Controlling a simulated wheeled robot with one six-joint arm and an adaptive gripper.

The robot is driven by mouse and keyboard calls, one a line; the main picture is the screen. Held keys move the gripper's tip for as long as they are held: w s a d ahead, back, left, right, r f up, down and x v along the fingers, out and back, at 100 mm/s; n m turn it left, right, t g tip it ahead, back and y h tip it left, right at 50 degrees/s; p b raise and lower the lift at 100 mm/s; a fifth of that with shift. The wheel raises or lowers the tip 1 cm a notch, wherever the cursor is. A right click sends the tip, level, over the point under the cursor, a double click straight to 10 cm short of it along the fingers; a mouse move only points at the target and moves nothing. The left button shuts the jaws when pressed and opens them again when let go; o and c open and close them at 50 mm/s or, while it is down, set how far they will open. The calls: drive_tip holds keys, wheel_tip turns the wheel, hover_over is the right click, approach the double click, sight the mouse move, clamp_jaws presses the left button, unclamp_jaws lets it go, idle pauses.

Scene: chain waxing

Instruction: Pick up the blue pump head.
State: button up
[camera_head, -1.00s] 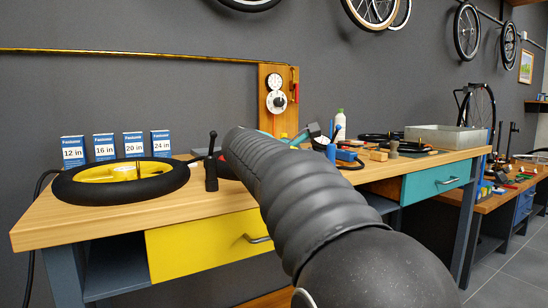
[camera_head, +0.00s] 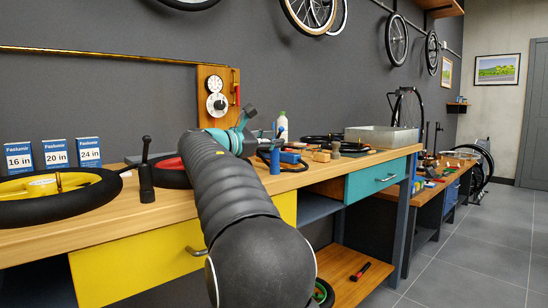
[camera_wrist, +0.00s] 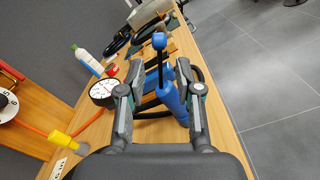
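The blue pump head (camera_head: 275,160) stands upright on the wooden workbench (camera_head: 130,213), with a black lever and a blue knob on top. In the wrist view the blue pump head (camera_wrist: 172,100) shows in line with the gap between my fingers. My gripper (camera_wrist: 160,70) is open, one finger on each side of that line, with no clear contact. In the head view my gripper (camera_head: 246,130) is just left of the pump head, partly hidden behind my arm.
A black pump head (camera_head: 146,180) stands by the yellow-rimmed wheel (camera_head: 60,190) at left. A gauge (camera_wrist: 103,92) with an orange hose and a white bottle (camera_wrist: 82,54) lie left of my gripper. Small parts and a grey tray (camera_head: 382,138) are beyond. Open floor is at right.

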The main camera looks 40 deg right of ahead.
drive_tip(key=shift+d, duration=1.15)
clamp_jaws()
